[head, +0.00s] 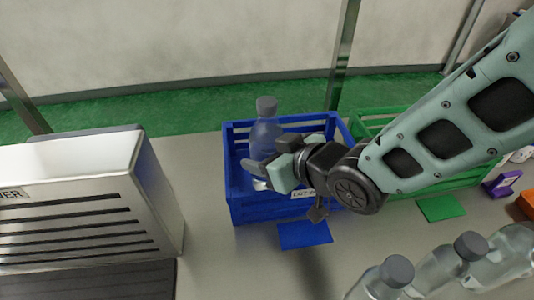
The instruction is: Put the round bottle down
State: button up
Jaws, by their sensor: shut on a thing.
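The round bottle (265,138) is clear with a grey cap and stands roughly upright. It shows over the blue crate (262,210), within the outline of its open top. My gripper (268,170) is shut on the bottle's lower body, reaching in from the right over the crate. The gripper and wrist hide part of the bottle's lower side and part of the crate's inside. I cannot tell whether the bottle's base touches the crate floor.
A green crate (372,122) stands right of the blue one, partly behind my arm. A blue mat (304,234) and a green mat (440,208) lie in front. A white slotted machine (75,215) stands left. Several clear bottles (437,268) stand at the front right.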

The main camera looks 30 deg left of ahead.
jog(key=shift+f, duration=0.15)
jog(key=o, duration=1.4)
jog(key=shift+c, duration=0.2)
jog(key=shift+r+p, duration=0.5)
jog(key=shift+r, duration=0.05)
jog(key=shift+d+r, duration=0.2)
jog(key=shift+r, duration=0.1)
jog(key=v, duration=1.1)
jog(key=shift+s+d+b, duration=0.15)
jog(key=shift+d+b, duration=0.05)
jog(key=shift+b, duration=0.2)
